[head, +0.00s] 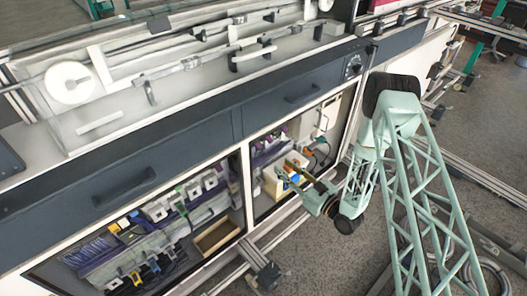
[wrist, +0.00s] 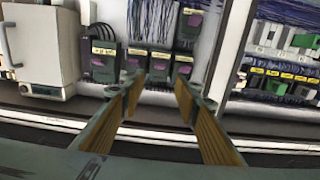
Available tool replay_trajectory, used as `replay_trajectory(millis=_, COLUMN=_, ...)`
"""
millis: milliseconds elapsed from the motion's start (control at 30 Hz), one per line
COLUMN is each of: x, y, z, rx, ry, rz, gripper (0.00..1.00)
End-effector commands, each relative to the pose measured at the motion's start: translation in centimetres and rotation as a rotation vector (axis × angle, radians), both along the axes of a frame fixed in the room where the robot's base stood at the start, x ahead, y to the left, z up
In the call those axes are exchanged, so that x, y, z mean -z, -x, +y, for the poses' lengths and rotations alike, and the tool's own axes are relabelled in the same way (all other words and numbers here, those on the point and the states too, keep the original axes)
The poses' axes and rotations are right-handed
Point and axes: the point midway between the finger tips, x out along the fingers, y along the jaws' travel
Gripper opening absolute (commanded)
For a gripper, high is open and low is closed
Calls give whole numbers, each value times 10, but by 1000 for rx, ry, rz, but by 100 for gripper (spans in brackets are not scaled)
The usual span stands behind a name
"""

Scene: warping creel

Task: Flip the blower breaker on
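Several dark grey breaker units with purple parts and yellow labels are mounted on a white panel in the wrist view. The labels are too small to read, so I cannot tell which is the blower breaker. My gripper (wrist: 160,86) is open and empty, its two yellow-padded fingers pointing at the lower row of units. The fingertips overlap the units in view; contact cannot be told. In the head view my gripper (head: 296,174) is at the right cabinet opening.
A white box with a handle (wrist: 40,50) stands left of the units. A pale frame post (wrist: 232,50) divides them from a second bay with wiring and terminal blocks (wrist: 285,75). The cabinet's lower sill (wrist: 60,122) runs beneath. In the head view, drawers (head: 125,188) sit above the open bays.

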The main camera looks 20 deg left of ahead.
Motion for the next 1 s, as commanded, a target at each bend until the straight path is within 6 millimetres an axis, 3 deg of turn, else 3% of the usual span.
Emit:
replay_trajectory(millis=567, x=0, y=-2, z=4, rx=-1, ry=-1, rz=-1, gripper=30)
replay_trajectory(millis=1000, x=1, y=-22, z=40, rx=-2, ry=0, rz=-1, gripper=30)
